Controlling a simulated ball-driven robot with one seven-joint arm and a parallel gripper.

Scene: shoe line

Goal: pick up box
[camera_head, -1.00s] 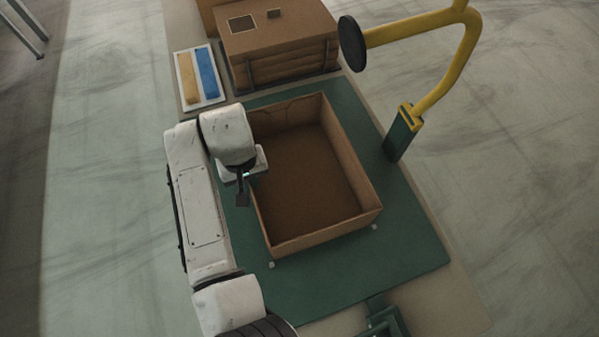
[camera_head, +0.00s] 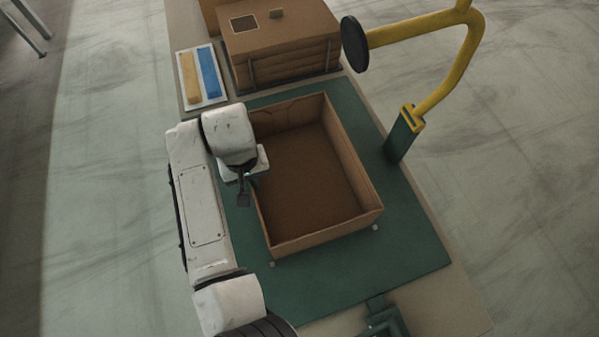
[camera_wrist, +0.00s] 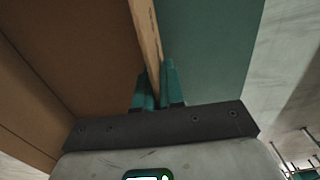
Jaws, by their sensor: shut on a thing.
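The box (camera_head: 318,243) is an open, empty brown cardboard box on a green mat (camera_head: 420,252). My gripper (camera_head: 246,185) is at the box's left wall in the head view. In the wrist view, the teal fingers of my gripper (camera_wrist: 156,92) stand on either side of the box's wall edge (camera_wrist: 147,36) and are shut on it. The brown inside of the box fills the left of the wrist view. Whether the box's bottom is clear of the mat cannot be told.
A stack of brown cardboard (camera_head: 285,50) stands behind the box. A tray with yellow and blue strips (camera_head: 201,76) lies at the back left. A yellow curved arm with a black disc (camera_head: 440,85) rises at the right, close to the mat's edge.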

